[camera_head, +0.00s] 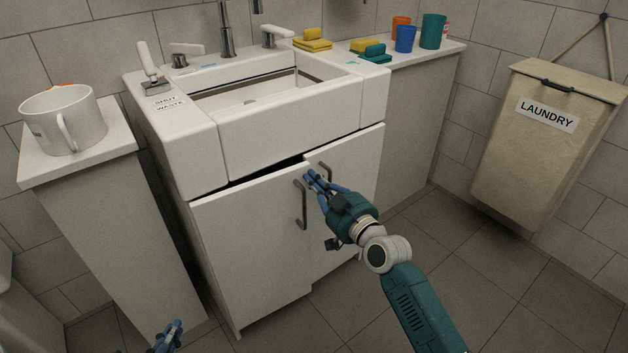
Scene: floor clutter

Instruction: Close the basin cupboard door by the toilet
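The white basin cupboard (345,225) stands under the basin, with two doors and dark bar handles. Its left door (245,250) is slightly ajar; a dark gap shows along its top, and its right edge stands out in front of the right door (355,170). My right gripper (312,180) has its blue fingers drawn together, by the left door's upper right edge, between the left handle (301,205) and the right handle (324,170). Contact cannot be told. My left gripper (168,337) is partly cut off at the bottom left, below the side counter. The toilet is not clearly visible.
A white mug (64,120) stands on the narrow left counter (85,165). Sponges and cups, including a blue cup (405,39), stand on the right counter (440,52). A laundry bin (535,150) hangs at the right. The tiled floor (500,290) is clear at right.

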